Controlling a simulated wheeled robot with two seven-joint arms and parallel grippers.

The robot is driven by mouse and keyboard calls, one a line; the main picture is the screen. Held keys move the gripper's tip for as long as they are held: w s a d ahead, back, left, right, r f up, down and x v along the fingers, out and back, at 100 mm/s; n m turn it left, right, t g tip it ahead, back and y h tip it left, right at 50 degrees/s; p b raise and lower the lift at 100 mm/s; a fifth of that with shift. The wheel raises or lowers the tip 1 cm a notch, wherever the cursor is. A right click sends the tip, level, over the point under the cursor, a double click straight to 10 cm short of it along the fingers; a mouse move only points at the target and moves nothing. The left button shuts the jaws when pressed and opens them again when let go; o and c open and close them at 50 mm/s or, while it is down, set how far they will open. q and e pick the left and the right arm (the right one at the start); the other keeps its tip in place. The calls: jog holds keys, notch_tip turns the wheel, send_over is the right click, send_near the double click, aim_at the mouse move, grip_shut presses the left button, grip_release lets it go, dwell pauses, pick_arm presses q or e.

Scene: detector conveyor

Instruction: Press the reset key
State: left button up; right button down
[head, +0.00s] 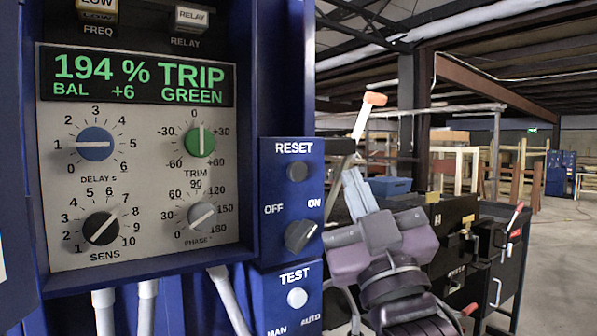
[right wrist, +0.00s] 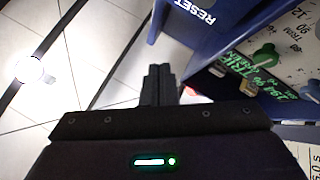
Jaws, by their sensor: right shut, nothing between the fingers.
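The reset key (head: 297,171) is a small dark round button under the RESET label on the blue side panel in the head view. My right gripper (head: 351,175) is to the right of that panel, with its fingers shut, empty and pointing up. A gap shows between the fingers and the key in the picture. In the right wrist view the shut fingers (right wrist: 159,70) point toward the tiled floor beside the blue panel (right wrist: 183,32). The RESET lettering shows there, but I cannot make out the key. My left gripper is not in view.
Below the key are an OFF/ON knob (head: 300,236) and a pale TEST button (head: 297,298). The grey dial panel (head: 146,185) with its green TRIP display (head: 138,78) is to the left. Dark cabinets (head: 455,225) stand behind my right arm.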

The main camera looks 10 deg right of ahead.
jog(key=shift+w, duration=0.1)
jog(key=p, duration=0.2)
send_near(303, 162)
notch_tip(303, 162, up, 4)
jog(key=w, duration=0.2)
jog(key=shift+w+d, duration=0.1)
jog(key=shift+w, duration=0.4)
jog(key=shift+w, duration=0.15)
dwell(1.4)
jog(key=shift+w, duration=0.25)
jog(key=shift+w+a+r, duration=0.1)
jog(key=shift+w+a, duration=0.2)
jog(key=shift+w, duration=0.15)
dwell(0.7)
jog(key=shift+s, duration=0.15)
jog(key=shift+s+d+b, duration=0.3)
jog(key=shift+s, duration=0.4)
